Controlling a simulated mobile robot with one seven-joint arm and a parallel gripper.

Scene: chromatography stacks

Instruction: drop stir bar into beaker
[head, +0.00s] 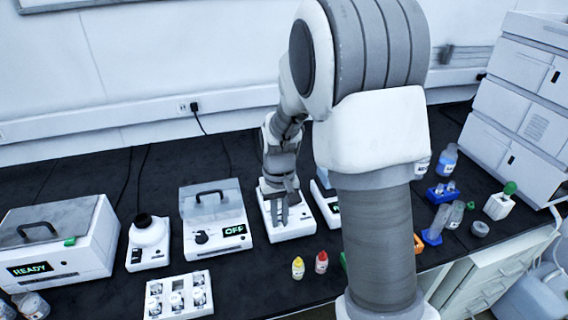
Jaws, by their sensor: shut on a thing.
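My gripper (279,212) points down over a white box-shaped device (291,229) with a grey top, near the middle of the bench. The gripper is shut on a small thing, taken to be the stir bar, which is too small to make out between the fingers. I cannot make out a beaker for certain; my fingers and arm cover part of the device's top and the bench behind it.
A white vial rack (179,295), a yellow bottle (298,268) and a red bottle (321,262) are in front. A blue rack (432,238) stands right.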

